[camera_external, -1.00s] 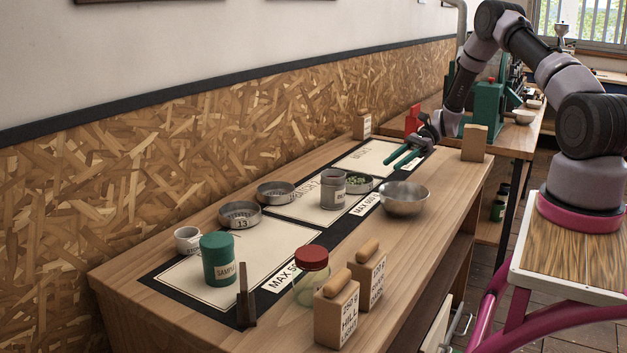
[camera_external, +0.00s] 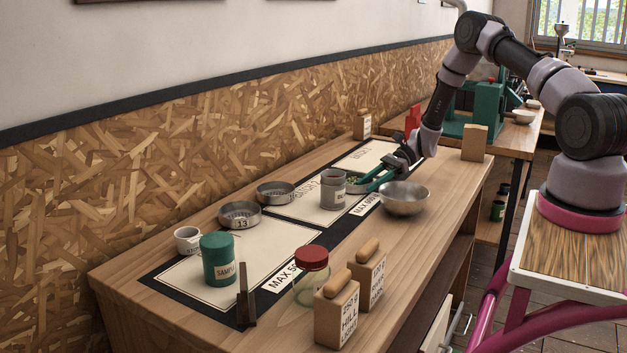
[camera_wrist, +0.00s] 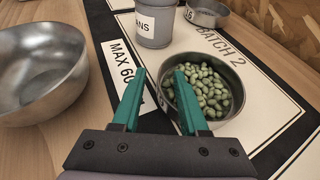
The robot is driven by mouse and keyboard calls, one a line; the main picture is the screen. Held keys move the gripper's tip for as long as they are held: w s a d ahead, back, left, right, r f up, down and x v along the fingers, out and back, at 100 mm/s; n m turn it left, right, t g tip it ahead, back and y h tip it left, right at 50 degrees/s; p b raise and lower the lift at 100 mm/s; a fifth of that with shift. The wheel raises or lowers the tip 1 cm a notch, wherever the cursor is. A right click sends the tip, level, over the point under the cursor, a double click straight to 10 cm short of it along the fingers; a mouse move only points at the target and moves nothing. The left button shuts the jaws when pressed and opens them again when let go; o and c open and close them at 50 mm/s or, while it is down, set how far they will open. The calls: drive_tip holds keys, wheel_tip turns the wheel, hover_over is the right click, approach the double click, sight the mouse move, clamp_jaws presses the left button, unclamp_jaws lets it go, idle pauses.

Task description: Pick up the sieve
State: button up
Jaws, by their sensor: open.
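A shallow round metal pan (camera_wrist: 234,72), which looks like a sieve, holds green beans and stands on the panel lettered "BATCH 2" in the wrist view. In the external view this pan (camera_external: 350,190) is partly hidden by the jar and my gripper. Two similar pans, one marked 13 (camera_external: 239,222) and one behind it (camera_external: 276,198), stand farther left. My gripper (camera_wrist: 160,73) is open and empty. Its right green finger overlaps the bean pan's left wall, and its left finger lies outside that wall. Whether they touch the pan cannot be told.
A steel bowl (camera_external: 404,200) stands close to my gripper. A grey labelled jar (camera_wrist: 156,22) stands just beyond the bean pan. A green sample tin (camera_external: 217,262), a red-lidded jar (camera_external: 311,279) and labelled wooden blocks (camera_external: 337,312) are toward the front.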

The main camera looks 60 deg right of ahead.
clamp_jaws()
idle(1.4)
